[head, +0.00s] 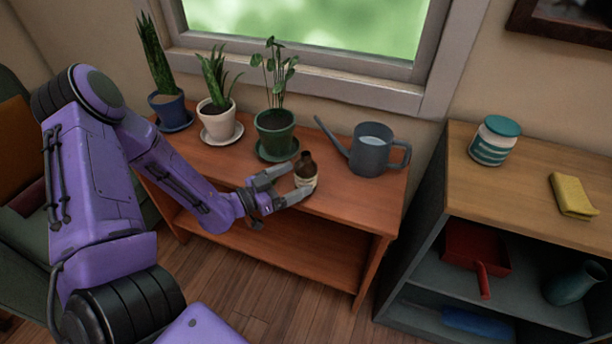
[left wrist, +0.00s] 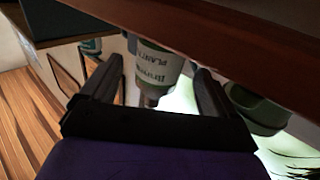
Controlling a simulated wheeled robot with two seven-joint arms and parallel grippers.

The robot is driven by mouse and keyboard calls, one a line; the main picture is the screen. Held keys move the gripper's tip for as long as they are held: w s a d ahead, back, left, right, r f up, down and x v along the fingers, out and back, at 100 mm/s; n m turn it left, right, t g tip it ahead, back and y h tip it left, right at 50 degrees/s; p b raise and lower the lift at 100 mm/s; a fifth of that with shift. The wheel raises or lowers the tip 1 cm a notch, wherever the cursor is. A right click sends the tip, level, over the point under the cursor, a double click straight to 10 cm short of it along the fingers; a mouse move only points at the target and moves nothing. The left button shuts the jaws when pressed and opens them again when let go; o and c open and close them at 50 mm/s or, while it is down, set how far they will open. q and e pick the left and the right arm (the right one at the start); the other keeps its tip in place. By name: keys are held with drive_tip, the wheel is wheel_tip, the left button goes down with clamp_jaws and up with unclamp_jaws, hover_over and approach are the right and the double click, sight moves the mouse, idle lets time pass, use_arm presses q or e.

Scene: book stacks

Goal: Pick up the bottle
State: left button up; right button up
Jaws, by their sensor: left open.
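A small brown bottle (head: 306,166) with a pale label stands upright on the wooden plant bench (head: 340,205), near its front edge. My left gripper (head: 294,183) reaches it from the left, with its fingers apart and one on each side of the bottle. In the left wrist view the bottle (left wrist: 155,66) appears upside down, between the two dark fingers (left wrist: 158,82), with visible gaps beside it. Whether a finger touches it I cannot tell. My right gripper is in neither view.
A grey watering can (head: 370,150) stands just right of the bottle. A green potted plant (head: 275,130) is behind it, with white (head: 219,122) and blue (head: 171,110) pots further left. A shelf unit (head: 535,165) stands to the right, across a gap.

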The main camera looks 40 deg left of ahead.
sight(311, 171)
use_arm(q)
drive_tip(key=b+x, duration=0.1)
drive_tip(key=x, duration=0.5)
drive_tip(key=c, duration=1.3)
drive_tip(key=shift+r, duration=0.15)
